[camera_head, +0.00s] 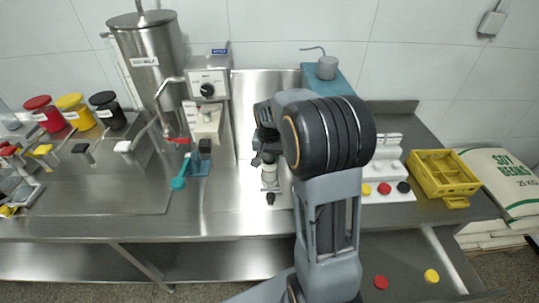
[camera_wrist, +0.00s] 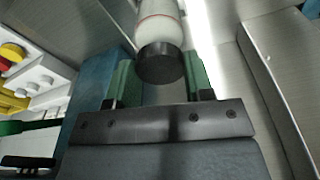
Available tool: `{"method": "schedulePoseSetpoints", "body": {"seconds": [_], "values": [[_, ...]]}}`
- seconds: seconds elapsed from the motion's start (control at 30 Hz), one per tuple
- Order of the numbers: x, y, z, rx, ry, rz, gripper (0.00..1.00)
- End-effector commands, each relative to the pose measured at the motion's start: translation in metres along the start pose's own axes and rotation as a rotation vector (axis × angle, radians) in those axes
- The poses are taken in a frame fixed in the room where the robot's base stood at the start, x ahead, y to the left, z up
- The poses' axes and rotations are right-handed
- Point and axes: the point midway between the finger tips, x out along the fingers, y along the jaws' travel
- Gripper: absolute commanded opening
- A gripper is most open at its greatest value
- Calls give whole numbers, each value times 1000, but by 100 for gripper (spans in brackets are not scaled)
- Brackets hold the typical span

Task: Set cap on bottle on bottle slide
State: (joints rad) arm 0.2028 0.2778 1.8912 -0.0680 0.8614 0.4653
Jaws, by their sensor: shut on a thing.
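The bottle is white with a thin red line and stands on the bench just below my gripper in the head view (camera_head: 269,178). In the wrist view the bottle (camera_wrist: 162,24) shows with its shoulder right behind a dark cap (camera_wrist: 158,65). My gripper (camera_head: 263,150) has its green fingers on either side of the cap in the wrist view (camera_wrist: 160,80), shut on it. The cap lines up with the bottle's neck and covers it; I cannot tell whether it is seated. The slide under the bottle is mostly hidden, with a small black knob (camera_head: 270,198) in front.
A white rack (camera_head: 388,167) with red, yellow and black round pieces stands to the right, beside a yellow crate (camera_head: 441,172). A steel mill hopper (camera_head: 150,55) and a teal-handled part (camera_head: 180,178) are to the left. The bench front between them is clear.

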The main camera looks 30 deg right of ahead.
Motion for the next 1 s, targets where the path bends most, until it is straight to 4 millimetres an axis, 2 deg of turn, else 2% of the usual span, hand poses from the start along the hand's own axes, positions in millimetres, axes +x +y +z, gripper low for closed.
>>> {"method": "schedulePoseSetpoints", "body": {"seconds": [0.03,0.07,0.33,0.5,0.73,1.0], "values": [[0,0,0,0,0,0,26],[0,0,0,0,0,0,50],[0,0,0,0,0,0,76],[0,0,0,0,0,0,77],[0,0,0,0,0,0,99],[-1,0,0,0,0,0,100]]}}
